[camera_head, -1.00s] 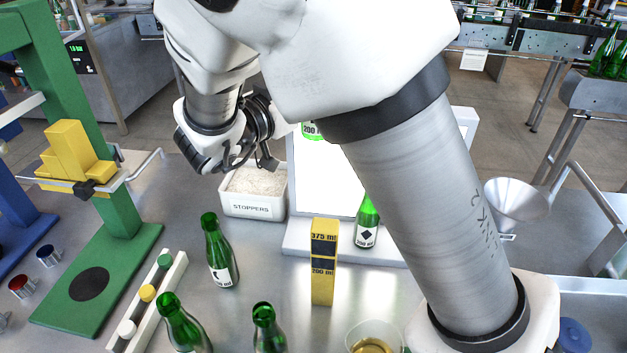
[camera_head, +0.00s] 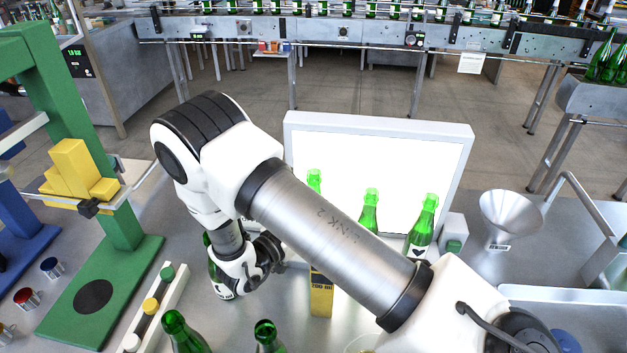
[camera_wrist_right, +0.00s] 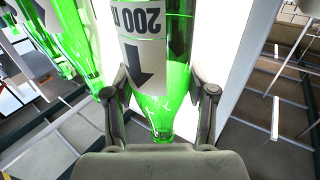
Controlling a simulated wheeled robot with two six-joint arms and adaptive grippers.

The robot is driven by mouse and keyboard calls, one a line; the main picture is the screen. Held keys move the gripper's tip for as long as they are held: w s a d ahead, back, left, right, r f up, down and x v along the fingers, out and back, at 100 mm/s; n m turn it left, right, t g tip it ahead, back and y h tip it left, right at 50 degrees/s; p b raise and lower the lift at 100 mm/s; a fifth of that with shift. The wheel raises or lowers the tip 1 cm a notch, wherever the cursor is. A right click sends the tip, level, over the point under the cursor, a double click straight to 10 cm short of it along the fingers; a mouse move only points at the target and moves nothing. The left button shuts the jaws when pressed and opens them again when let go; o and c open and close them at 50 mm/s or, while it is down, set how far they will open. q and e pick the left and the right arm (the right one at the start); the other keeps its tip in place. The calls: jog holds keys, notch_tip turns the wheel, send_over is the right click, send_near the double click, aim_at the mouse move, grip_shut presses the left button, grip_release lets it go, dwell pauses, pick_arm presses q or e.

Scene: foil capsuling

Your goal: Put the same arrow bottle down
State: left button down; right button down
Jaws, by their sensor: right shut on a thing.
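The arrow bottle (camera_head: 314,181) is green glass; its neck shows at the left of the bright panel in the head view, and my arm hides its body. In the right wrist view the arrow bottle (camera_wrist_right: 158,85) appears upside down, with a "200" label and black arrow, between both fingers of my right gripper (camera_wrist_right: 160,108). In the head view my right gripper (camera_head: 270,258) is partly visible left of the bottle, its fingertips hidden. I cannot tell whether the bottle's base touches the surface. My left gripper is not in view.
Two green bottles (camera_head: 369,212) (camera_head: 423,222) stand right of the held one before the lit panel (camera_head: 380,130). Another bottle (camera_head: 224,290) is close behind my wrist. The yellow gauge (camera_head: 321,298), two front bottles (camera_head: 182,332) (camera_head: 266,338) and a funnel (camera_head: 511,215) stand nearby.

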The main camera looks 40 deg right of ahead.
notch_tip(320, 180, down, 2)
jog(key=shift+f+p, duration=0.25)
jog(key=shift+p, duration=0.15)
jog(key=shift+f, duration=0.25)
jog(key=shift+f+b, duration=0.15)
jog(key=shift+b, duration=0.15)
jog(key=shift+c, duration=1.8)
grip_release()
